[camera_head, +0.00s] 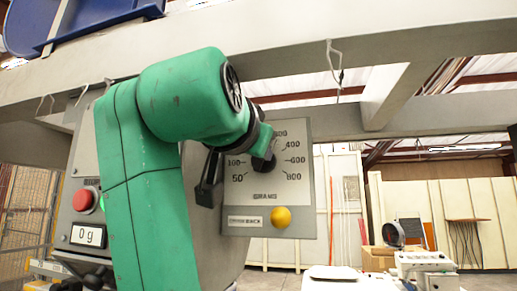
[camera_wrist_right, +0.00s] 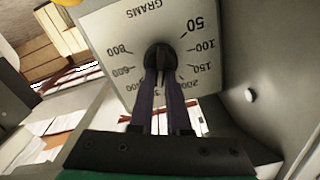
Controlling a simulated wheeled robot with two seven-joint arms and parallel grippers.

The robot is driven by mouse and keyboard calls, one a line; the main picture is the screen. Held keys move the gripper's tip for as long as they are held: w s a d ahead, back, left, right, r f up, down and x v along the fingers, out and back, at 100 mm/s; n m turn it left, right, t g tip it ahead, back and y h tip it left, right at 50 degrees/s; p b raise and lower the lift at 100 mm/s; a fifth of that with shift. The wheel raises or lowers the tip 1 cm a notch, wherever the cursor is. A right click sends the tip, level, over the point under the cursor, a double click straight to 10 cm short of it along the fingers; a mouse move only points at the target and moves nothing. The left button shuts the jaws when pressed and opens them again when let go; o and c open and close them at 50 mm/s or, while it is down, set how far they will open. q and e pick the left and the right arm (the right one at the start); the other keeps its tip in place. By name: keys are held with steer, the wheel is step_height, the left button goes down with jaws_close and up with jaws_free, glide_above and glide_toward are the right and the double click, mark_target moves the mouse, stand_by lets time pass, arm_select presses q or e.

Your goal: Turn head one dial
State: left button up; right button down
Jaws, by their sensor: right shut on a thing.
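The dial knob (camera_wrist_right: 160,52) is dark and round, at the middle of a pale panel (camera_head: 303,225) marked GRAMS with numbers from 50 to 800. The panel also shows upside down in the right wrist view (camera_wrist_right: 112,30). My right gripper (camera_wrist_right: 161,80) has its two dark fingers close together on the knob. In the head view my green arm reaches over to the panel, and the gripper (camera_head: 264,160) partly covers the dial. The knob's pointer direction cannot be read. My left gripper is not in view.
A yellow button (camera_head: 280,217) sits below the dial. Left of my arm are a red button (camera_head: 83,200) and a display reading 0 g (camera_head: 88,236). A grey beam (camera_head: 300,50) crosses above. A white machine (camera_head: 425,262) stands at the lower right.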

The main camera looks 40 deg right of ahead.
steer(key=shift+f+m, duration=0.2)
steer(key=shift+m, duration=0.4)
steer(key=c, duration=0.9)
jaws_free()
steer(key=shift+w+d, duration=0.1)
